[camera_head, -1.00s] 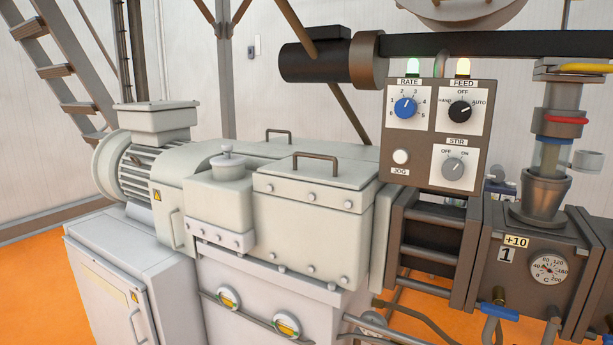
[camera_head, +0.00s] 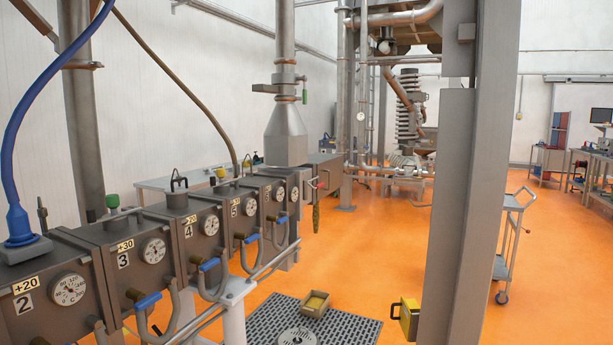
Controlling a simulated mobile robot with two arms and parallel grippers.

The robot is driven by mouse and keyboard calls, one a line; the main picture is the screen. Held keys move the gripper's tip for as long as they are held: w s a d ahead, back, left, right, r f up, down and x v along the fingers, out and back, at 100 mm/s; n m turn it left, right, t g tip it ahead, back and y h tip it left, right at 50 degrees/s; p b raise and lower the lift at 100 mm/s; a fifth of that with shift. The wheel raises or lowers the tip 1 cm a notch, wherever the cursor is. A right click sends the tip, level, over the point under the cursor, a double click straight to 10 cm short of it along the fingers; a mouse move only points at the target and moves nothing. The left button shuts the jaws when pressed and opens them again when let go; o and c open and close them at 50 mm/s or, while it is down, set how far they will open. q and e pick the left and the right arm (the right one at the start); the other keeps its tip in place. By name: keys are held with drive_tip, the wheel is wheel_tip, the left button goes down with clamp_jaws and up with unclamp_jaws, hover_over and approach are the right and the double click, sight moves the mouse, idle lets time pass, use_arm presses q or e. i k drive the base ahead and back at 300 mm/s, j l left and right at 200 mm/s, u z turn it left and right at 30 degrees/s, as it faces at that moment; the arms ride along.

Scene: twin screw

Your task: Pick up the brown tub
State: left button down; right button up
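A small brown open-topped tub (camera_head: 313,310) sits on a dark floor grating, low and near the middle of the head view. Its inside looks yellowish; I cannot tell what is in it. It stands apart from the machine. Neither of my grippers is in view.
A row of numbered barrel blocks (camera_head: 120,262) with gauges and blue-handled pipes runs along the left. The grating (camera_head: 357,328) has a round metal plate (camera_head: 297,337) in it. A grey column (camera_head: 466,200) with a yellow box (camera_head: 408,318) stands right of the tub. A trolley (camera_head: 512,232) is farther right. Orange floor (camera_head: 380,250) is open beyond.

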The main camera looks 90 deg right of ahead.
sight(316, 301)
drive_tip(key=z, duration=2.95)
